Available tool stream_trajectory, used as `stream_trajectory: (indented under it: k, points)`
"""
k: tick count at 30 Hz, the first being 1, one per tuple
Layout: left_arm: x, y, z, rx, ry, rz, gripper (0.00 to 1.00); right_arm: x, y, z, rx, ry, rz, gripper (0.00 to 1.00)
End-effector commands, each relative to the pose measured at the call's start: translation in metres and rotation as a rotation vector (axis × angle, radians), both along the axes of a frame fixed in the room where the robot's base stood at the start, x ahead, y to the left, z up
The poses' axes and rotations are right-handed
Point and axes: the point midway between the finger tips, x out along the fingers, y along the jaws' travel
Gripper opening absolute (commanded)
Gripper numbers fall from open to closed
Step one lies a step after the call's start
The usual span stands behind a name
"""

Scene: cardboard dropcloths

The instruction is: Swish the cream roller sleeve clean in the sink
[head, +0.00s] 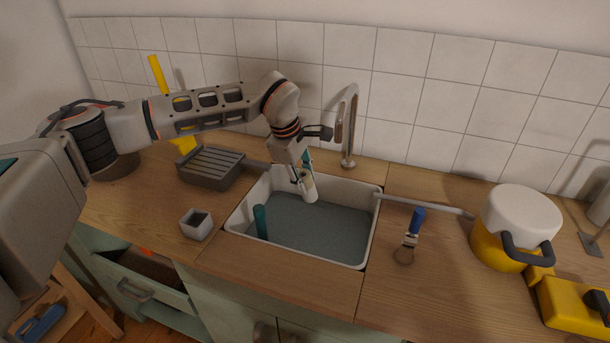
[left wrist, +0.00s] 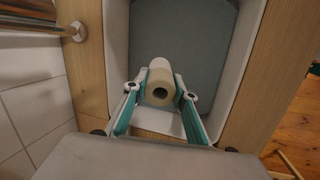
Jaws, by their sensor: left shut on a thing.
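The cream roller sleeve (left wrist: 162,76) is between the teal-lined fingers of my left gripper (left wrist: 161,95), its hollow end facing the wrist camera. In the head view the left gripper (head: 307,179) reaches down into the back of the white sink (head: 371,225), and the sleeve (head: 310,193) points down from it, slightly tilted. The gripper is shut on the sleeve. Flat blue-grey water (head: 315,228) appears to fill the sink's lower part; I cannot tell whether the sleeve's lower end touches it. My right gripper is not in view.
A teal cylinder (head: 261,222) stands in the sink's left side. The tap (head: 348,128) rises behind the sink. A grey ridged tray (head: 212,168) and small grey box (head: 196,224) are left; a blue-handled brush (head: 412,232) and white-and-yellow pot (head: 516,228) are right. A drawer (head: 150,290) is open below.

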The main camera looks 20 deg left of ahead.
Motion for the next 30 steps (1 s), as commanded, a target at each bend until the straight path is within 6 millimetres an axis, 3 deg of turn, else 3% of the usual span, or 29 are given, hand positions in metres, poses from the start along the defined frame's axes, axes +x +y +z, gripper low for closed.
stream_trajectory:
  k: [1, 24, 30]
  points:
    - [0.000, 0.000, -0.014, -0.001, 0.003, 0.000, 0.14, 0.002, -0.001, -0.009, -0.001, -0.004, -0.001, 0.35]
    - [-0.001, 0.000, -0.123, -0.001, 0.003, 0.000, 0.14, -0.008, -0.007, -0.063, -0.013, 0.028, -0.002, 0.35]
    - [0.000, 0.000, -0.145, -0.001, 0.002, 0.000, 0.14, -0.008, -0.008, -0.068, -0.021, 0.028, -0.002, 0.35]
